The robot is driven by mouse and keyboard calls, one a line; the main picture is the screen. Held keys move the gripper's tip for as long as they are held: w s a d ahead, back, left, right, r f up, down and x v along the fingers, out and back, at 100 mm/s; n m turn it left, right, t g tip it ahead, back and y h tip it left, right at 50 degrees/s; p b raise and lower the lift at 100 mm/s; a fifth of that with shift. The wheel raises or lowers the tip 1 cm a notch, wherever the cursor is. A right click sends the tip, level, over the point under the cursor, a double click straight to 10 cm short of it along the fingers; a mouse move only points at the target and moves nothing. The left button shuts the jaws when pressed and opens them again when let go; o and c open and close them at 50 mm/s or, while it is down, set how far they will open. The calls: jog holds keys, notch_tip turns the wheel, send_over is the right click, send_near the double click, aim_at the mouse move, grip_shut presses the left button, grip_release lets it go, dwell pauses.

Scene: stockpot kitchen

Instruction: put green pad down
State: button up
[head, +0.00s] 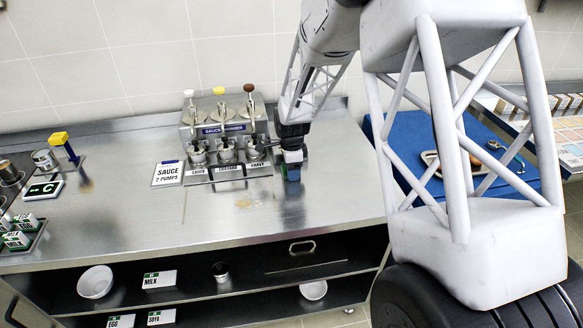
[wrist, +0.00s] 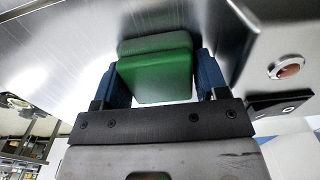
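A green pad (wrist: 158,72) sits between the two blue fingers of my gripper (wrist: 155,85) in the wrist view, with a finger close along each side. The gripper is shut on it. In the head view my gripper (head: 291,173) points down over the steel counter (head: 230,215), just right of the sauce dispenser. The pad is small there, a dark green patch at the fingertips. I cannot tell whether it touches the counter.
A yellow-topped stand (head: 63,144) and a small display (head: 44,189) are at the left. The counter's middle is clear. A blue surface (head: 465,150) lies right.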

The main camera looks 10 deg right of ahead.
jog(key=shift+o, duration=0.2)
jog(key=shift+r, duration=0.15)
notch_tip(320, 180, up, 12)
dwell(0.8)
dwell(0.3)
jog(key=s+d+r+n+t, duration=0.1)
jog(key=s+r+n, duration=0.4)
jog(key=s, duration=0.5)
jog(key=s+d+r+n, duration=0.1)
jog(key=s+r+n, duration=0.3)
jog(key=s+r, duration=0.45)
jog(key=s+d+n+t, duration=0.1)
jog(key=s+n, duration=0.7)
jog(key=s, duration=1.5)
jog(key=shift+d+f+n+t, duration=0.25)
jog(key=shift+d+n+t, duration=0.05)
jog(key=shift+n, duration=0.1)
jog(key=shift+o, duration=0.3)
